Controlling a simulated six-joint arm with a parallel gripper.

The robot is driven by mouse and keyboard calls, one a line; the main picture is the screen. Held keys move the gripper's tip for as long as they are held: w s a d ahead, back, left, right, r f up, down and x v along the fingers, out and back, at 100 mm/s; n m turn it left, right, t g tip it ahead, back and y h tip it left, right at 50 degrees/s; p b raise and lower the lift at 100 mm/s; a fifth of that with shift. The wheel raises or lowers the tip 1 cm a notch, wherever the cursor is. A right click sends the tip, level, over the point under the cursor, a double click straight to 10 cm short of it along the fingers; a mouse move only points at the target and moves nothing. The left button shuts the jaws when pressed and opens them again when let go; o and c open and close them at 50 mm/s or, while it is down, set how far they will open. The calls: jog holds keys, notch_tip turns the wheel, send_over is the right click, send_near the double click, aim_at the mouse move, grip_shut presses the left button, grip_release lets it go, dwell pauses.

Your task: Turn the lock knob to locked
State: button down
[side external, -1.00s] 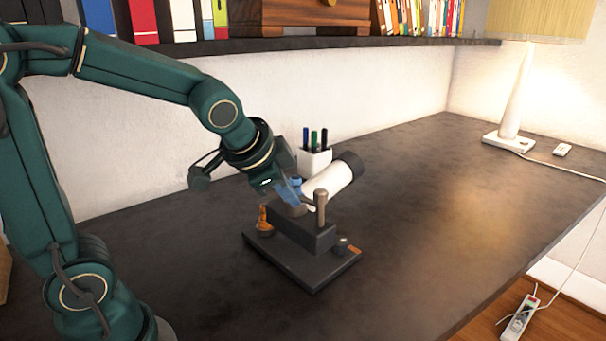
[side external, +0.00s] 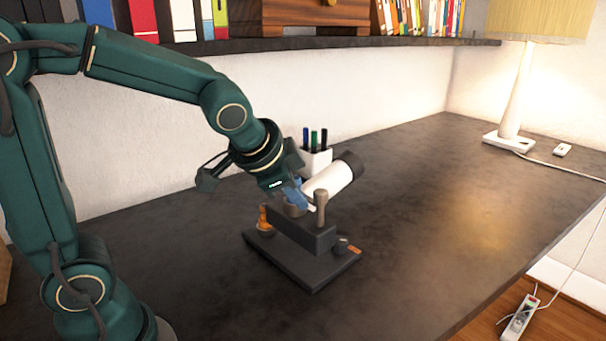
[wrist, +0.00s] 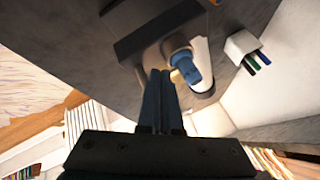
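A dark fixture (side external: 292,270) with a raised block stands on the desk. In the wrist view a bright blue knob or lever (wrist: 185,67) sits on a grey round mount on the block. The fixture also has an upright grey-brown post (side external: 320,207), an orange piece (side external: 263,218) at its left and a small dark knob (side external: 342,244) by an orange mark. No label tells me which is the lock knob. My gripper (wrist: 159,73) has its fingers together, with nothing seen between them. Its tips are close beside the blue piece; I cannot tell whether they touch.
A lamp (side external: 512,95) stands at the back right.

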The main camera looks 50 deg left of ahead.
jog(key=s+a+r, duration=0.3)
jog(key=s+r, duration=0.5)
jog(key=s, duration=0.1)
jog(key=s+d+f+n+g+h, duration=0.1)
jog(key=s+d+f+n+h, duration=0.1)
jog(key=s+d+f+n, duration=0.3)
notch_tip(320, 180, down, 4)
jog(key=shift+s+d+r, duration=0.25)
jog(key=shift+s+d, duration=0.1)
jog(key=shift+d, duration=0.85)
jog(key=c, duration=1.5)
grip_release()
jog(key=shift+c, duration=0.2)
